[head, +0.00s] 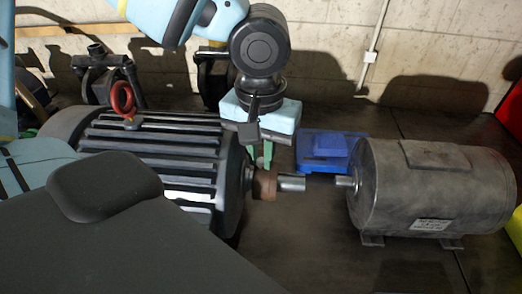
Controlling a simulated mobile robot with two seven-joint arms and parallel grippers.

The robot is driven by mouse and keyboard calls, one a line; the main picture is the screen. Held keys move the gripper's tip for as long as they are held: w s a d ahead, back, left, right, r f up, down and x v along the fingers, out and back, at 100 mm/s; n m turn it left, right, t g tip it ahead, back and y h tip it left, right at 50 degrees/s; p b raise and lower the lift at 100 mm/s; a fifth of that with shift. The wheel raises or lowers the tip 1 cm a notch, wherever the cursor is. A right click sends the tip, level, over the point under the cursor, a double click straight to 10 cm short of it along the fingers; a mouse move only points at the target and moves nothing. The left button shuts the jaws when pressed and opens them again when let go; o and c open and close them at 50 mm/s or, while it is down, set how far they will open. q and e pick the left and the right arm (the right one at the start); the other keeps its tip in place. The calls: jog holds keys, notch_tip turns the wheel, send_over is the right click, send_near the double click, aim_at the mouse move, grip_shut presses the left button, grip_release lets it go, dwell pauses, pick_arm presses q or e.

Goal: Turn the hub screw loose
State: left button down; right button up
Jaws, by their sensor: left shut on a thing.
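A dark ribbed motor (150,145) lies at the left, with a red lifting ring (123,98) on top. A rust-brown hub (265,186) sits around its shaft (291,184), whose bare end sticks out to the right. My left gripper (262,143) points down just above the hub. It is shut on a small green piece (267,154) that reaches down to the hub. I cannot tell whether this piece is a key, and the hub screw itself is hidden. My right gripper is not in view.
A grey motor (430,188) with a white label stands at the right, its short shaft facing the hub across a gap. Red (511,108) and yellow-green items edge the right side. A concrete wall closes the back.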

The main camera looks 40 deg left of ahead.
aim_at(260, 160)
pick_arm(q)
jog(key=shift+s+f+n, duration=0.1)
jog(key=shift+f+n, duration=0.1)
jog(key=shift+n, duration=0.1)
jog(key=c, duration=1.6)
grip_release()
jog(key=shift+a, duration=0.1)
jog(key=shift+c, duration=0.2)
jog(key=shift+r, duration=0.1)
jog(key=shift+r, duration=3.9)
